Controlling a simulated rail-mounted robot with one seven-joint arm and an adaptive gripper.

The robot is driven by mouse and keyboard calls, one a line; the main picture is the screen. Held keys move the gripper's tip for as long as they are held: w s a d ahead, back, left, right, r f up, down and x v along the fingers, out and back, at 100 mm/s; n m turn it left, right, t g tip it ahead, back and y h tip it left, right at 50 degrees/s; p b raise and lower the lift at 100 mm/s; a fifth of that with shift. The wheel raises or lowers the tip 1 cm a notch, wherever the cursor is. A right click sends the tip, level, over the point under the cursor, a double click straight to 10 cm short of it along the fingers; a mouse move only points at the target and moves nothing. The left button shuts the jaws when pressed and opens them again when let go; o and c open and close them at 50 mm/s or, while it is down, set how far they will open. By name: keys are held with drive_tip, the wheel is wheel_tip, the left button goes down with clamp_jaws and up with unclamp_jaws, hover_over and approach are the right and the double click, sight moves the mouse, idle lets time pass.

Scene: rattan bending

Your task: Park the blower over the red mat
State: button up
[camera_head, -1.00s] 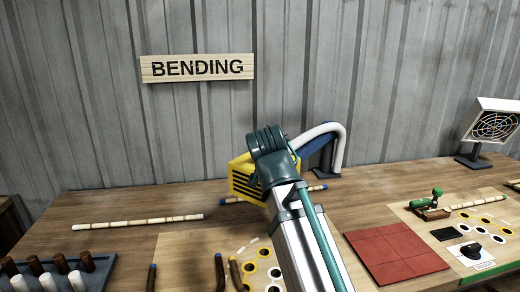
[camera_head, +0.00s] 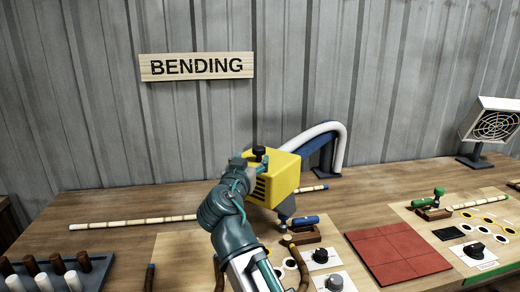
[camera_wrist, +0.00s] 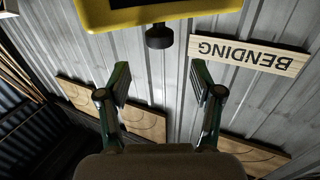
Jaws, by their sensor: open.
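The blower is a yellow housing (camera_head: 284,182) with a dark grille and a black knob (camera_head: 259,151) on top. It hangs from a curved blue and white arm above the back middle of the table. The red mat (camera_head: 398,254) lies flat to its right and nearer; the blower is not above it. My gripper (camera_head: 243,163) is at the blower's left side, with its fingers partly hidden in the head view. In the wrist view my gripper (camera_wrist: 161,86) is open and empty. The knob (camera_wrist: 159,38) lies beyond the fingertips, between their lines, below the housing's yellow edge (camera_wrist: 160,14).
A green-handled clamp (camera_head: 434,204) and a fan (camera_head: 491,124) are right. A peg rack (camera_head: 58,270) is front left. A pale pole (camera_head: 130,221) lies behind.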

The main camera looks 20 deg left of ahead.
sight(258, 151)
drive_tip(key=w, duration=0.3)
drive_tip(key=w+p, duration=0.1)
drive_tip(key=w, duration=0.5)
drive_tip(key=shift+a, duration=0.4)
clamp_jaws()
